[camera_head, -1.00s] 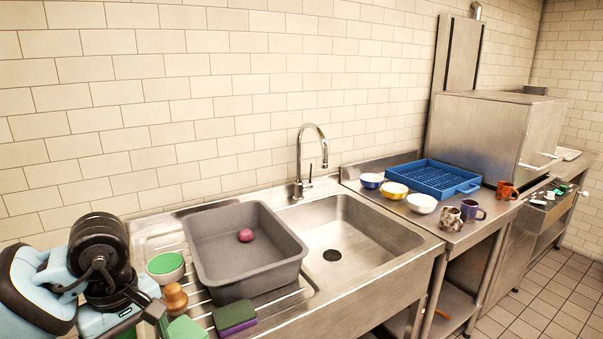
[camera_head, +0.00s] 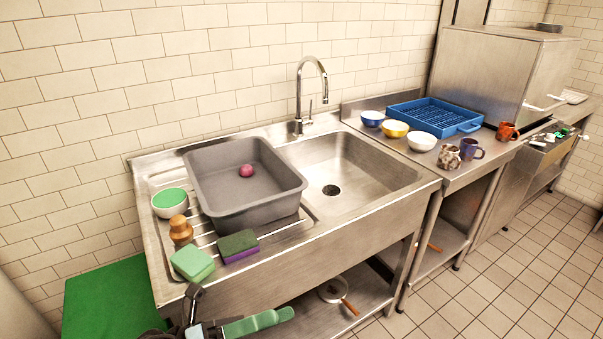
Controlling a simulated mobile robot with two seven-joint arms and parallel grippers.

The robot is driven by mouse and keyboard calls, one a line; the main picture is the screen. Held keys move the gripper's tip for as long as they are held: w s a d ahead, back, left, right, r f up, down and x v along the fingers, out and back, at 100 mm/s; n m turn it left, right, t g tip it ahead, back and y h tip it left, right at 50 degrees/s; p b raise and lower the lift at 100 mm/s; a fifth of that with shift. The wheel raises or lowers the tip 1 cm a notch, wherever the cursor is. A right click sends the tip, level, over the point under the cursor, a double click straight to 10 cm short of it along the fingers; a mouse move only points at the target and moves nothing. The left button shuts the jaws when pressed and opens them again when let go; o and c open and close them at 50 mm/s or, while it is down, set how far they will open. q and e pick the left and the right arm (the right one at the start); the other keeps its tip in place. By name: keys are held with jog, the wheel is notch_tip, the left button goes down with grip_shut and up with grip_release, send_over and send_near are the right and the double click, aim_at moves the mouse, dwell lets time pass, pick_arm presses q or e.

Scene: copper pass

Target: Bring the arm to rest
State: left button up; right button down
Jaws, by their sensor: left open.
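My left gripper (camera_head: 203,316) shows at the bottom edge of the head view, in front of the sink unit and below its front edge. It is open, with nothing seen between its fingers. It is partly cut off by the picture edge. A long green piece (camera_head: 258,323) shows right beside it; I cannot tell whether they touch. The rest of the left arm is mostly out of view. My right gripper is not in view.
The steel sink unit (camera_head: 285,262) holds a grey tub (camera_head: 250,205) with a pink ball (camera_head: 246,170), a green-topped bowl (camera_head: 169,202), a wooden knob (camera_head: 180,230) and sponges (camera_head: 238,246). A green surface (camera_head: 110,295) lies left. Bowls, mugs and a blue rack (camera_head: 435,117) stand right.

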pick_arm(q)
jog(key=a+f+n+t+y, duration=0.55)
jog(key=f+n+y, duration=0.3)
jog(key=n, duration=0.55)
jog(key=a+f+n+t+y, duration=0.5)
jog(key=f+n+t+y, duration=0.3)
jog(key=n, duration=0.6)
jog(key=s+a+f+n+g+y, duration=0.3)
jog(key=s+f+n+g, duration=0.6)
jog(key=s+f, duration=0.8)
jog(key=shift+a+n, duration=0.4)
jog(key=shift+a, duration=0.5)
